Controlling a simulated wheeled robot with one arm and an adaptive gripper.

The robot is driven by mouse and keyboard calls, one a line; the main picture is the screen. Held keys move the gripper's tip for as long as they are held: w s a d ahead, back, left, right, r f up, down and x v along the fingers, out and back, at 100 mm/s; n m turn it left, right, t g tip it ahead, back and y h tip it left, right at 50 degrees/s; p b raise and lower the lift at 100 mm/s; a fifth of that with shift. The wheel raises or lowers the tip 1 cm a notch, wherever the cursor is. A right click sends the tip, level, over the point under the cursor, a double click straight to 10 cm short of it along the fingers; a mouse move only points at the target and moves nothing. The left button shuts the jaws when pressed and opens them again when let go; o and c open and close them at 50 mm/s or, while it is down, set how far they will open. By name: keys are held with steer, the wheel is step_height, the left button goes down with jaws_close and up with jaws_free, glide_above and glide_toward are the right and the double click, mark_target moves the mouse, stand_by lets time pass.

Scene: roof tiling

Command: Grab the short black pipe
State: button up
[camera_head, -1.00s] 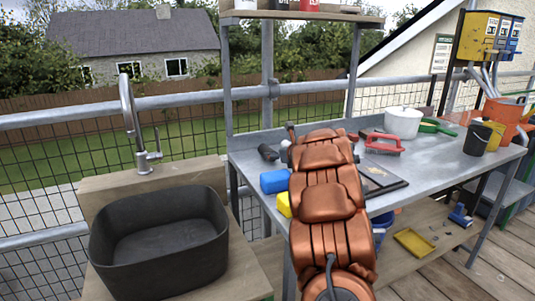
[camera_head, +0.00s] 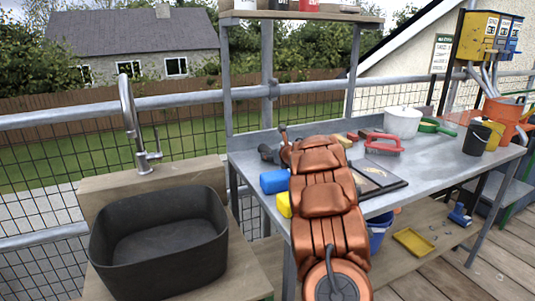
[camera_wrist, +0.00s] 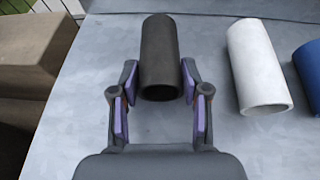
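The short black pipe (camera_wrist: 160,48) lies on the grey metal table in the wrist view, its open end facing me. My gripper (camera_wrist: 159,76) is open, with one purple-padded finger on each side of the pipe's near end. A gap shows at the left finger; the right finger looks very close, and I cannot tell if it touches. In the head view a dark object (camera_head: 267,153), apparently this pipe, lies at the table's back left. My copper-coloured arm hides most of my gripper there.
A white pipe (camera_wrist: 258,66) and a blue pipe (camera_wrist: 311,68) lie right of the black one. The table (camera_head: 440,168) also holds a red-handled tool (camera_head: 383,143), a white pot (camera_head: 403,122) and a dark board (camera_head: 378,177). A black basin (camera_head: 158,245) stands at left.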

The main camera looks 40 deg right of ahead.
steer(key=c, duration=0.5)
